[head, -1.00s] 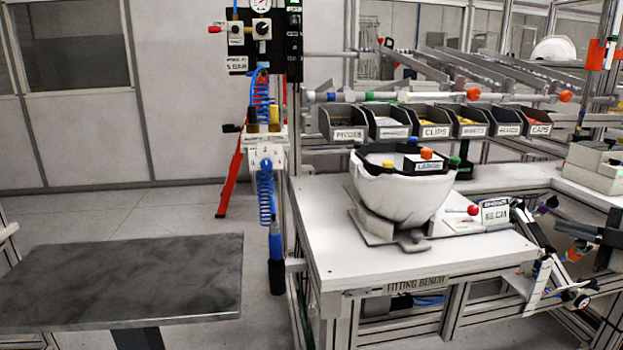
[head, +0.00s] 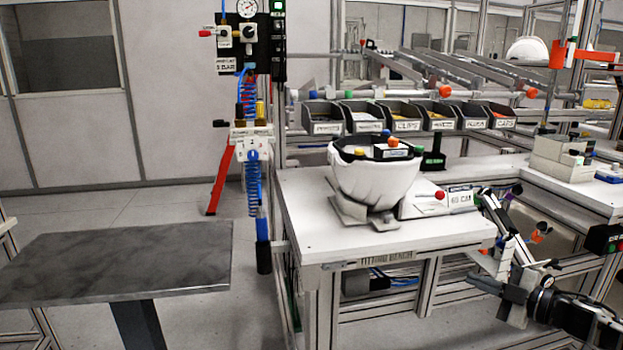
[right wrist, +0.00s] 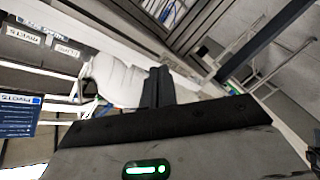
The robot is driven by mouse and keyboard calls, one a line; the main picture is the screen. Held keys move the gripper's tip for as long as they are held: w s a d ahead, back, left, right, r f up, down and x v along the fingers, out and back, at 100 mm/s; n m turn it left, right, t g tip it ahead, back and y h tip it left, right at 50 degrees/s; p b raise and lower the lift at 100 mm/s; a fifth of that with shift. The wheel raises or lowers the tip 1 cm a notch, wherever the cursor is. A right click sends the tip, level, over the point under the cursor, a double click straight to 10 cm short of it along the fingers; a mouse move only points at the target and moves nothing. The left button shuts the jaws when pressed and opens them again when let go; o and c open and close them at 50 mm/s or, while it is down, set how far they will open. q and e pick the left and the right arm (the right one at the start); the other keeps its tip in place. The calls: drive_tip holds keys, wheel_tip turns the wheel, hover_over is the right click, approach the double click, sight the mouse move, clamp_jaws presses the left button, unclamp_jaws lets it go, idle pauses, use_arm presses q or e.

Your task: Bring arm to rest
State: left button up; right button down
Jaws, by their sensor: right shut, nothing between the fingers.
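My right gripper (head: 490,285) is at the lower right of the head view, in front of the fitting bench's right front corner, apart from the bench things. Its dark fingers (right wrist: 158,86) are together and empty in the right wrist view. A white helmet shell (head: 372,185) sits on a grey holder (head: 350,209) on the fitting bench (head: 300,235). A dark insert with coloured knobs (head: 372,148) is in its top. The shell (right wrist: 118,80) also shows, partly hidden, beyond the fingers in the wrist view. My left gripper is out of view.
A row of labelled bins (head: 407,118) stands behind the bench. A dark grey tabletop (head: 115,262) is at the left, with open floor between. A coiled blue hose (head: 253,185) hangs at the bench's left edge. Grey boxes (head: 560,158) stand on the right-hand counter.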

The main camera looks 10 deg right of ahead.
drive_tip(key=s+a+f+m+h, duration=0.1)
drive_tip(key=s+a+f+m, duration=0.25)
drive_tip(key=a+f, duration=0.5)
drive_tip(key=s+a+f+m, duration=0.2)
drive_tip(key=s+a+f, duration=0.3)
drive_tip(key=a, duration=0.7)
drive_tip(key=s+a+f+m+g+h, duration=0.3)
drive_tip(key=s+a+m, duration=0.4)
drive_tip(key=s+a, duration=0.6)
drive_tip(key=shift+s+a+m+g, duration=0.35)
drive_tip(key=shift+s+g, duration=0.45)
drive_tip(key=shift+s, duration=0.3)
